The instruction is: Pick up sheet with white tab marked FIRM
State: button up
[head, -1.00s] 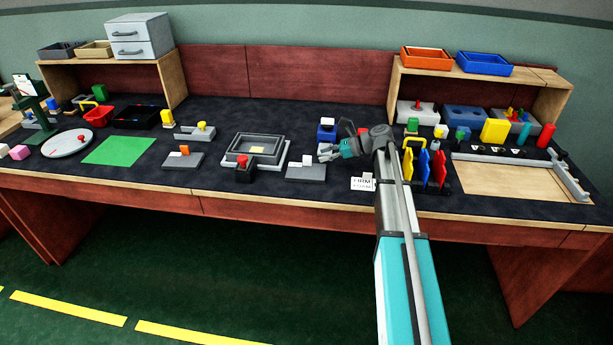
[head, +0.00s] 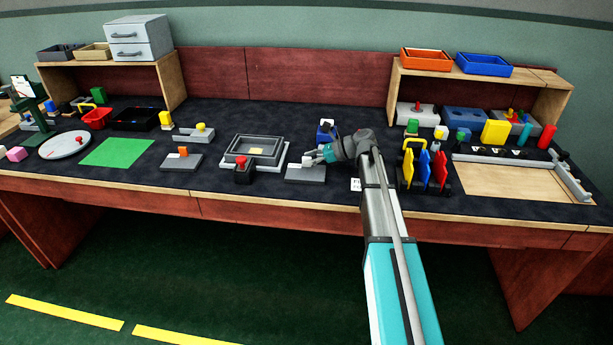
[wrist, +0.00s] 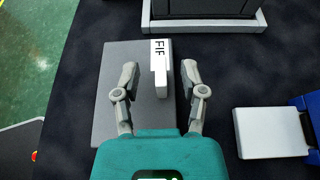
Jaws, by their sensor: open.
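A flat grey sheet (head: 305,174) lies on the dark bench top, with an upright white tab (head: 309,155) on it. In the wrist view, the grey sheet (wrist: 118,95) lies below my gripper (wrist: 159,75). The white tab (wrist: 162,78) shows between the two fingers, nearer the right one. My gripper (head: 318,157) is open, with a gap on both sides of the tab. It holds nothing.
A grey tray (head: 254,150) stands left of the sheet, with a red button on a black box (head: 243,170) in front. A blue block (head: 326,131) stands behind my gripper. Red, blue and yellow upright plates (head: 425,170) stand right of my arm.

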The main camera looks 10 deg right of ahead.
jog(key=shift+w+a+f, duration=0.15)
jog(key=shift+a+f, duration=0.05)
jog(key=shift+a, duration=0.25)
grip_shut()
dwell(0.3)
